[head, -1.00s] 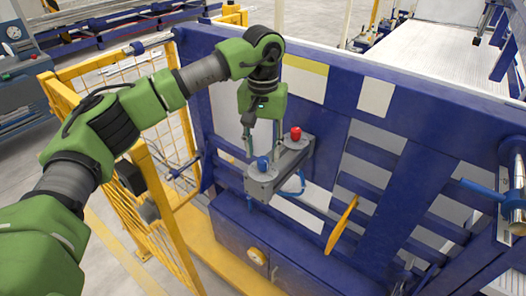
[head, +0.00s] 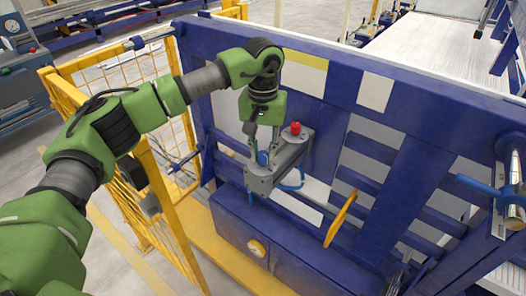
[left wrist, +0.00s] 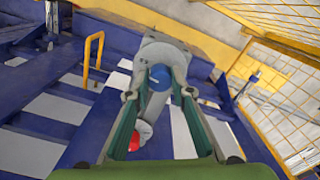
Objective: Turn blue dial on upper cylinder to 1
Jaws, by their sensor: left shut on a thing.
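The blue dial (head: 262,158) sits on top of the near end of a grey control unit (head: 262,184) fixed to the blue machine frame. It also shows in the left wrist view (left wrist: 159,77), between my finger pads. My left gripper (head: 264,151) points down from above and is shut on the blue dial. Its two fingers stand on either side of the dial in the left wrist view. Any numbers around the dial are too small to read. My right gripper is not in view.
A red knob (head: 295,128) stands on the same unit behind the blue dial, close to my left gripper. A yellow lever (head: 341,219) sticks out to the right. A yellow mesh fence (head: 128,172) stands left, near my arm. A blue cabinet (head: 290,250) lies below.

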